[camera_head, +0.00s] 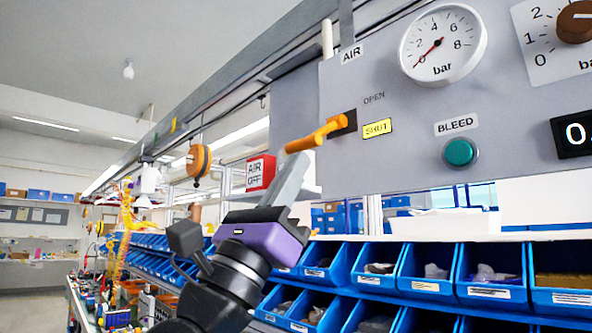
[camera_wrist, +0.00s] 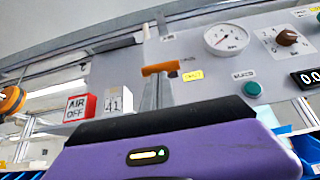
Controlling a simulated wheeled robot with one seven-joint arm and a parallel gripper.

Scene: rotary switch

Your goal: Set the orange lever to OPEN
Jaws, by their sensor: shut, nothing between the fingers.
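The orange lever (camera_head: 318,135) sticks out to the left from a dark slot on the grey panel (camera_head: 400,165), its free end tilted slightly down. It also shows in the wrist view (camera_wrist: 159,69). The yellow SHUT label (camera_head: 377,128) is right of its pivot, and the plain grey OPEN label (camera_head: 374,98) is above that. My gripper (camera_head: 299,160) is shut and empty, its fingertips just below the lever's free end. In the wrist view the tips (camera_wrist: 157,80) overlap the lever's underside; I cannot tell whether they touch.
A pressure gauge (camera_head: 443,45), a green BLEED button (camera_head: 460,152), a brown knob (camera_head: 575,22) and a digital display (camera_head: 574,133) are on the panel at right. A red AIR OFF box (camera_head: 260,173) is left of the lever. Blue bins (camera_head: 430,270) line the shelf below.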

